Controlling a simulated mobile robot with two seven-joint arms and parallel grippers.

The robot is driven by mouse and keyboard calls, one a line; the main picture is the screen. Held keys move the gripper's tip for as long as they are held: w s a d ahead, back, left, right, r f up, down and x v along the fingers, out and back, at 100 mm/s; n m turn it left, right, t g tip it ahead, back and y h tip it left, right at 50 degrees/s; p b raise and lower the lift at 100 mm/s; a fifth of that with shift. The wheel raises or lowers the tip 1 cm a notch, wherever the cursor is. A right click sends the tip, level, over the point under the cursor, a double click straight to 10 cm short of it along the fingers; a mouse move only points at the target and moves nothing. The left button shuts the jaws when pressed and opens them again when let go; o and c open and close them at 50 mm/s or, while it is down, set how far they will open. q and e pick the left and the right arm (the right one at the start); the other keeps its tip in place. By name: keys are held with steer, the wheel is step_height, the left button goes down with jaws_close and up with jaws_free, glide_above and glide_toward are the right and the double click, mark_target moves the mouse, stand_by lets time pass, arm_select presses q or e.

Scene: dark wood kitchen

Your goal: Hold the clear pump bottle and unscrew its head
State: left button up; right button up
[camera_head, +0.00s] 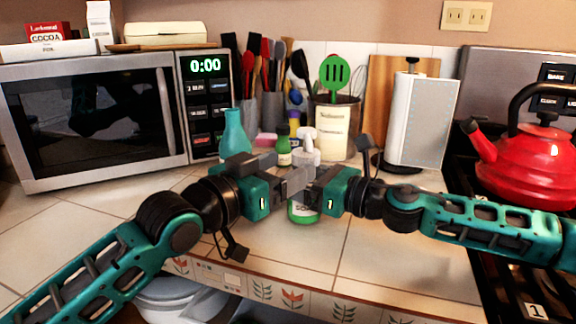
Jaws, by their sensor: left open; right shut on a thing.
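The clear pump bottle (303,211) stands on the tiled counter near its front edge. Its pump head (307,146) shows above the grippers, and its green-labelled lower body shows below them. My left gripper (290,184) comes in from the left with its jaws apart, close beside the bottle's upper part. My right gripper (312,180) comes in from the right and is shut on the bottle around its upper body. The fingers hide the bottle's middle, so the exact contact points cannot be seen.
A teal bottle (233,133) and a small green bottle (283,148) stand behind. A microwave (100,115) is at left, utensil holders (333,125) at the back, and a red kettle (530,165) on the stove at right. The counter's front right (400,250) is clear.

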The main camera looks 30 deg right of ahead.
mark_target(297, 162)
arm_select(q)
steer(key=shift+s+a, duration=0.15)
steer(key=shift+a, duration=0.3)
steer(key=shift+x, duration=3.55)
steer(key=shift+c, duration=0.3)
steer(key=c, duration=0.9)
steer(key=o, duration=1)
steer(key=shift+c, duration=0.2)
steer(key=shift+a, duration=0.15)
